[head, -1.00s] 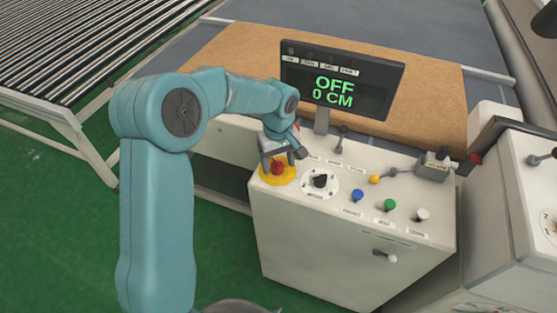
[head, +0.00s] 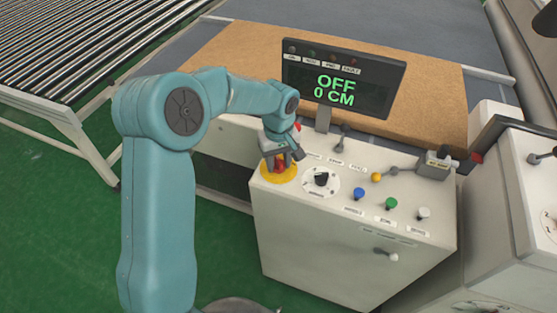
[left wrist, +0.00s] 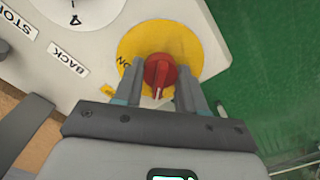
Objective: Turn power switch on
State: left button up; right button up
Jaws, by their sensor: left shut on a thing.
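The power switch is a red rotary knob (head: 279,165) on a round yellow plate (head: 272,177) at the left corner of the white control box (head: 330,225). The display (head: 343,80) above the box reads OFF and 0 CM. My left gripper (head: 281,160) reaches down onto the knob. In the left wrist view its two fingers stand on either side of the red knob (left wrist: 160,72), shut on it, and a white mark on the knob points toward the gripper. Part of the yellow plate's lettering is hidden by a finger. My right gripper is not in view.
A black dial (head: 321,179), blue (head: 359,194), green (head: 390,204) and white (head: 423,213) buttons, a yellow knob (head: 376,177) and levers share the box top. A brown mattress (head: 215,55) lies behind. A roller conveyor (head: 70,40) stands at the far left.

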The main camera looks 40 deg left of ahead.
pick_arm(q)
jog(key=m, duration=0.4)
jog(key=shift+r+b, duration=0.1)
jog(key=shift+b, duration=0.3)
jog(key=m, duration=0.4)
jog(key=shift+m, duration=0.3)
jog(key=m, duration=0.4)
jog(key=shift+w+r, duration=0.1)
jog(key=shift+m, duration=2.1)
jog(key=o, duration=0.9)
jog(key=shift+o, duration=0.8)
